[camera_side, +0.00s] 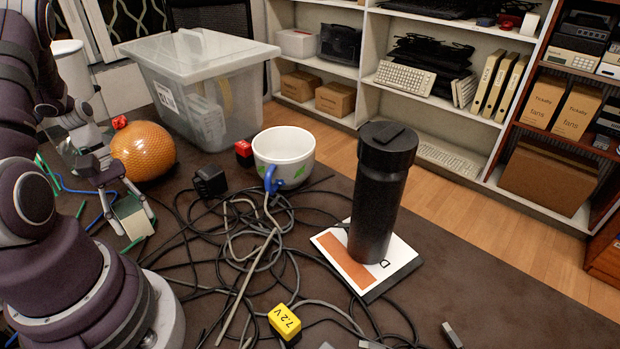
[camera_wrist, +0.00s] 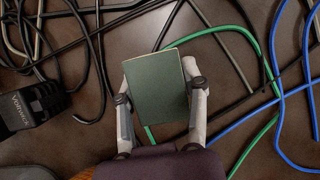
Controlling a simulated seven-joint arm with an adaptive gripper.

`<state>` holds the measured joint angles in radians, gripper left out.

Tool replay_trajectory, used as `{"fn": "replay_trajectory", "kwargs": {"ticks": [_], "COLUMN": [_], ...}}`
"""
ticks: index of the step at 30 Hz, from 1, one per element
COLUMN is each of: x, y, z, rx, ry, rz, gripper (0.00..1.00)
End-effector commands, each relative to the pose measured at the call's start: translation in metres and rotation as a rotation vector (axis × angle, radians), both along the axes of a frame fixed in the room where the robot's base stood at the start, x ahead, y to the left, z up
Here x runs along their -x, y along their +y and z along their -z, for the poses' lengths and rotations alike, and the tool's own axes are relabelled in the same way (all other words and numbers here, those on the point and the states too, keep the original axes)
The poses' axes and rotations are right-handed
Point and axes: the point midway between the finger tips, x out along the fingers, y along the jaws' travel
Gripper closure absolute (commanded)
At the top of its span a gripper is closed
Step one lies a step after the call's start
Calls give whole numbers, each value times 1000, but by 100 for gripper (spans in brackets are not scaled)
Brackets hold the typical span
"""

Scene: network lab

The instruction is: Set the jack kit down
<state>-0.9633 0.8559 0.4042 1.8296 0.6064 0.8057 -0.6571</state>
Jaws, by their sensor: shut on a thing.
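The jack kit appears to be the small dark green box (camera_wrist: 157,88) in the wrist view. My gripper (camera_wrist: 160,98) is shut on it, with one pale finger along each side. In the side view the box (camera_side: 131,217) shows a pale face between the fingers of my gripper (camera_side: 133,222), at the left of the table. It is low over the table, close to green cables. I cannot tell whether its underside touches the table or a cable.
Black and grey cables (camera_side: 240,262) tangle across the middle. Green (camera_wrist: 272,70) and blue cables (camera_wrist: 282,100) run right of the box in the wrist view. A black adapter (camera_side: 210,181), orange ball (camera_side: 143,151), mug (camera_side: 283,152) and black bottle (camera_side: 380,200) stand around. Bare table (camera_side: 500,290) lies at right.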

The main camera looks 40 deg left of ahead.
Motion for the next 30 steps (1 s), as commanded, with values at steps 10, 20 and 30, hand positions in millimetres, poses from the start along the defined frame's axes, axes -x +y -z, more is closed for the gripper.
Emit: {"fn": "replay_trajectory", "kwargs": {"ticks": [10,20,30], "x": [0,-1,-4], "y": [0,9,27], "z": [1,-19,-73], "rx": [0,-5,-13], "ry": [0,-5,-11], "rz": [0,-2,18], "gripper": [31,31,31]}}
